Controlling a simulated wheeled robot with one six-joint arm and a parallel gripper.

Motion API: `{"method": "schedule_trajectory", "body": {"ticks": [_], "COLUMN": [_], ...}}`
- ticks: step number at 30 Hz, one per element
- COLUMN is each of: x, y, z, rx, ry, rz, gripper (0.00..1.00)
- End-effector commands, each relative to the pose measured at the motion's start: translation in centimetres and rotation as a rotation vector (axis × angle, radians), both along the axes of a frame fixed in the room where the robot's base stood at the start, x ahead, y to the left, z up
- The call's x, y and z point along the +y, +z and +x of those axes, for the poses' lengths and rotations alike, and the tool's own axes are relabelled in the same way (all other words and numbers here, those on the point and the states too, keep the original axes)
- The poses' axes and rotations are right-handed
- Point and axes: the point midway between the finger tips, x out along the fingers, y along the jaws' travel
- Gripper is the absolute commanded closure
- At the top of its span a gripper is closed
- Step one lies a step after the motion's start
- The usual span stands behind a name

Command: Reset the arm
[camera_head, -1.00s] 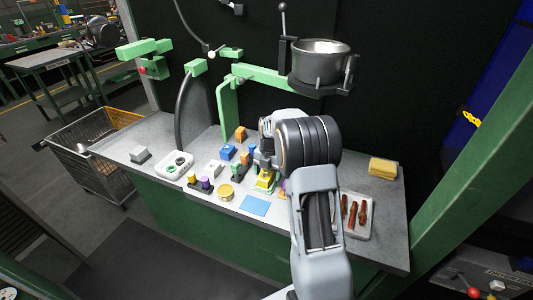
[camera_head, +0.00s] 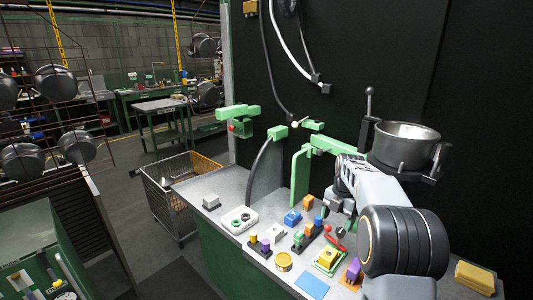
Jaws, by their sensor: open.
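My arm rises from the lower right of the head view, with a grey link and a black ribbed joint. My gripper (camera_head: 338,216) is at the arm's far end, left of the ribbed joint, above the workbench (camera_head: 237,185). It is small and partly hidden by my own arm, but it reads as open. I see nothing held in it.
A dark pot (camera_head: 405,150) sits in a holder behind my arm. Green brackets (camera_head: 300,175) stand at the bench's back. A wire cart (camera_head: 172,195) stands left.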

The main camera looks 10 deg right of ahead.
Motion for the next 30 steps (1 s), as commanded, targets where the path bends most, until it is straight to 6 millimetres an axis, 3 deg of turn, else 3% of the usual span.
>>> {"method": "schedule_trajectory", "body": {"ticks": [5,7,11,17,22,26,30], "x": [-0.1,0.0,0.8,3.6,6.9,9.0,10.4], "y": [-0.9,-2.5,-3.3,-2.5,-1.2,-0.6,-0.2], "z": [0.3,-0.4,-2.6,-7.6,-13.8,-18.4,-21.8], "rx": [0.007,0.038,0.058,0.043,0.004,-0.020,-0.051], "ry": [-0.382,-0.600,-1.015,-1.623,-2.095,-2.298,-2.306], "rz": [-0.034,-0.051,-0.085,-0.101,-0.038,0.045,0.114], "gripper": [0.23,0.23,0.23,0.23,0.23,0.23,0.23]}}
